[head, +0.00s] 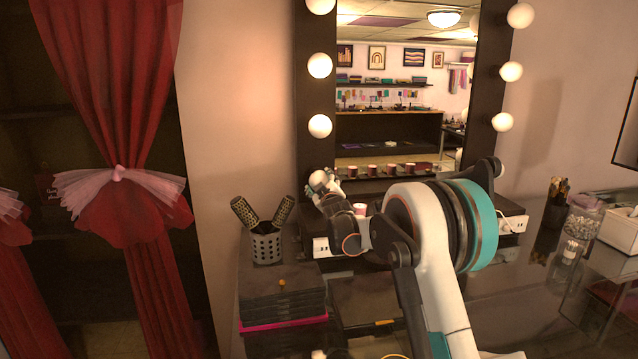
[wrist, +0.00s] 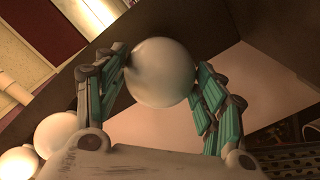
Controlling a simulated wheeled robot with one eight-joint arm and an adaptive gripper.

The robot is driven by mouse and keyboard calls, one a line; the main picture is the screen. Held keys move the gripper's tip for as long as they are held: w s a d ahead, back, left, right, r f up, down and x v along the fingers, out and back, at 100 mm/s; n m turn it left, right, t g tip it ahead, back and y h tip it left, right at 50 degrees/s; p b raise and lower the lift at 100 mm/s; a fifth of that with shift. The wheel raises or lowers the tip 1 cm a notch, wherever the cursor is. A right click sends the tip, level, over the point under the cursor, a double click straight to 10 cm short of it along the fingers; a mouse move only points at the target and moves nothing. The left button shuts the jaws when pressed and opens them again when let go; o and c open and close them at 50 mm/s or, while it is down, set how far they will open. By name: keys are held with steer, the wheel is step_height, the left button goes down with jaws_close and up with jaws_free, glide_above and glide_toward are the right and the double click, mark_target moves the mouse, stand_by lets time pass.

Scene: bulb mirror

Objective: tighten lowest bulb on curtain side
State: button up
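The lowest bulb on the curtain side (head: 318,179) is a round bulb at the lower left of the mirror frame. In the wrist view this bulb (wrist: 160,72) is a dull white ball between the tips of my two fingers. My gripper (head: 326,184) reaches it from the front; in the wrist view the teal-padded fingers of my gripper (wrist: 162,75) meet its left and right edges and look shut on it. The bulb's socket is hidden behind it.
Other lit bulbs line the mirror frame above, such as the one directly above (head: 320,126). A holder with brushes (head: 266,246) stands left of my gripper, behind stacked dark cases (head: 283,295). A red curtain (head: 120,100) hangs at the left.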

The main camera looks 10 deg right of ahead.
steer(key=m, duration=0.5)
steer(key=shift+m, duration=1)
steer(key=m, duration=0.3)
steer(key=m, duration=0.3)
steer(key=shift+m, duration=1)
